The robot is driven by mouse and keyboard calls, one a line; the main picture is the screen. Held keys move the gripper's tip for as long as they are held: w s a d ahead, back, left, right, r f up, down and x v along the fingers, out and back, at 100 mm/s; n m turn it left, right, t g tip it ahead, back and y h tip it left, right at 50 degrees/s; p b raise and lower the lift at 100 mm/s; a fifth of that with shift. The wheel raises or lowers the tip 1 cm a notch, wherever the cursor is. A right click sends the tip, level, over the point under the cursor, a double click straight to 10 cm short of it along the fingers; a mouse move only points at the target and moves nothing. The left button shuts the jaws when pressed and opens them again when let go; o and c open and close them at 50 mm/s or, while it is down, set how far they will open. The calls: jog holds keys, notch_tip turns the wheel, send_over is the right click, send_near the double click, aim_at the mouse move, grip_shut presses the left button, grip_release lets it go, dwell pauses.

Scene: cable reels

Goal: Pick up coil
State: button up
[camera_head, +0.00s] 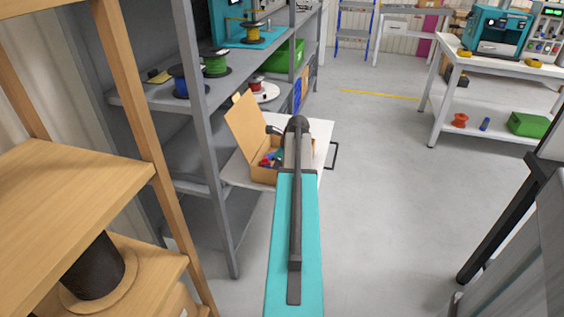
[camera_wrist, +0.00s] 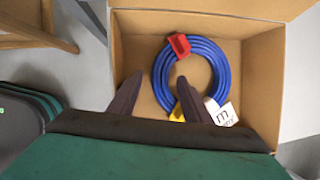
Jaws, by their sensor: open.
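The coil (camera_wrist: 161,79) is a loop of blue cable with a red clip at its upper left, a yellow piece and a white label at its lower side. It lies in an open cardboard box (camera_wrist: 232,22). My gripper (camera_wrist: 156,88) is open above the box, its two dark fingers apart and pointing at the coil's lower left part. The right finger overlaps the coil's middle in the picture; I cannot tell whether it touches. In the head view, the box (camera_head: 246,122) sits on a white cart, and my arm hides part of its contents.
The white cart top (camera_head: 320,130) stands beside a grey shelf (camera_head: 165,95) holding a blue spool (camera_head: 188,82) and a green spool (camera_head: 215,63). A wooden rack (camera_head: 70,175) is at the near left. A white workbench (camera_head: 490,75) is at the right. The floor between is clear.

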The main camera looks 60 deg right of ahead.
dwell(0.5)
grip_shut()
notch_tip(320, 180, up, 10)
jog(key=shift+p, duration=0.45)
dwell(0.4)
dwell(0.5)
